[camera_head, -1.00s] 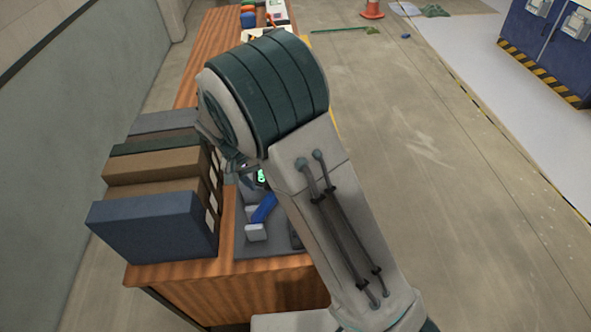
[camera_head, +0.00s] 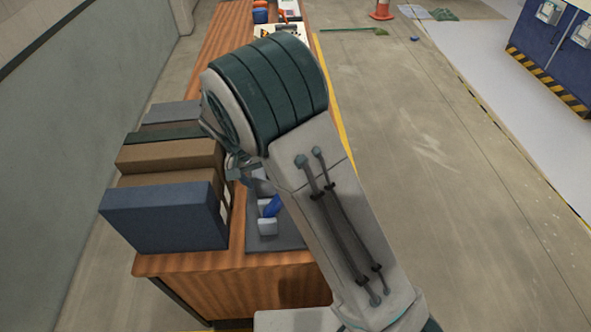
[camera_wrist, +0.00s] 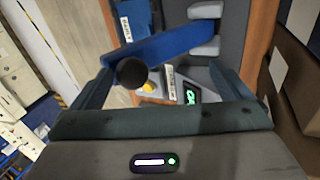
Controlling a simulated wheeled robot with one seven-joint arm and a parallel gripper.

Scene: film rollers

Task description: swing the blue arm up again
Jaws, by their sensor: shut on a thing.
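The blue arm (camera_wrist: 175,42) crosses the upper middle of the wrist view, with a round black knob (camera_wrist: 132,72) at its near left end. Its other end meets light grey blocks (camera_wrist: 205,30) on a dark grey base. My gripper (camera_wrist: 160,68) is shut on the blue arm at the knob end; the exact finger contact is unclear. In the head view a short piece of the blue arm (camera_head: 272,207) shows above the dark base plate (camera_head: 285,243). My own arm hides much of the device and most of my gripper (camera_head: 240,167).
Several boxes, a blue one (camera_head: 165,218) in front, stand left of the device on the wooden bench (camera_head: 225,275). A yellow button (camera_wrist: 149,87) and a lit green display (camera_wrist: 190,95) lie beyond the jaws.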

